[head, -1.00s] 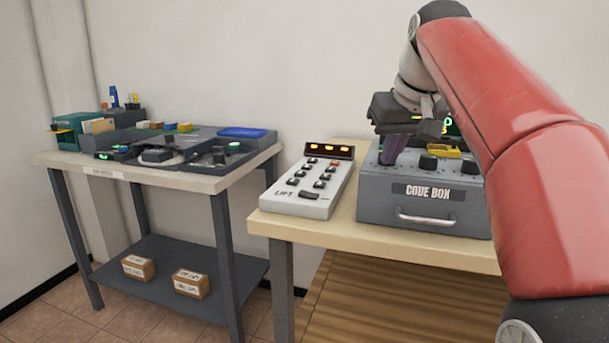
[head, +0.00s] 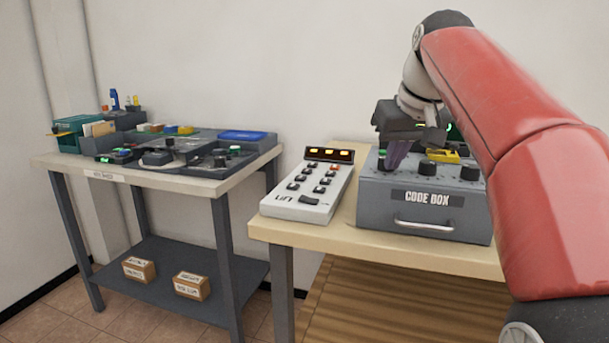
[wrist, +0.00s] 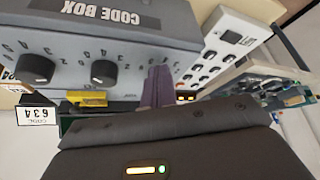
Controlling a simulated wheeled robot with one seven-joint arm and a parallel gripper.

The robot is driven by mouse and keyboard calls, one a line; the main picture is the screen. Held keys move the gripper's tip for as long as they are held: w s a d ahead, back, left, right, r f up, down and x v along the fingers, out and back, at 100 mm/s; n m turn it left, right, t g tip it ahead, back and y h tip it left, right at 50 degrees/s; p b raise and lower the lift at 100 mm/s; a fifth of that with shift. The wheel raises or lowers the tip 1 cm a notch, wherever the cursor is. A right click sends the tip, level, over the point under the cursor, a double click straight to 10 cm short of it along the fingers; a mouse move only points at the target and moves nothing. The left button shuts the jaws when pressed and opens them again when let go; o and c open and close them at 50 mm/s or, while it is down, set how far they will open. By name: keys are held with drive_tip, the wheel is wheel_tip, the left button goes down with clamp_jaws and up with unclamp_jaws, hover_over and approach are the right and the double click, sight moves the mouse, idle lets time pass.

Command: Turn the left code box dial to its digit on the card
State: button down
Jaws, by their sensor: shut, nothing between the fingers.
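The grey code box (head: 425,213) stands on the wooden table, with a row of black dials on its sloped top. My gripper (head: 395,158) is shut, its purple fingers pointing down at the left dial's place. The middle dial (head: 428,168) and right dial (head: 470,172) are clear of the fingers. The wrist view sees the box upside down, with the fingers (wrist: 157,85) beside the middle dial (wrist: 104,72). A white card (wrist: 37,115) there seems to read 634.
A yellow object (head: 443,155) lies behind the dials. A white keypad unit (head: 310,190) with a lit display stands left of the box. A cluttered grey workbench (head: 110,168) is further left. Bare tabletop (head: 345,228) shows in front of the keypad.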

drive_tip(key=shift+d+p, duration=0.35)
drive_tip(key=shift+w+d, duration=0.1)
drive_tip(key=shift+w+d, duration=0.15)
drive_tip(key=shift+d, duration=0.25)
idle(0.3)
drive_tip(key=shift+s+d, duration=0.1)
drive_tip(key=shift+s, duration=0.2)
wheel_tip(320, 180, up, 6)
idle(0.4)
drive_tip(key=shift+s+d, duration=0.1)
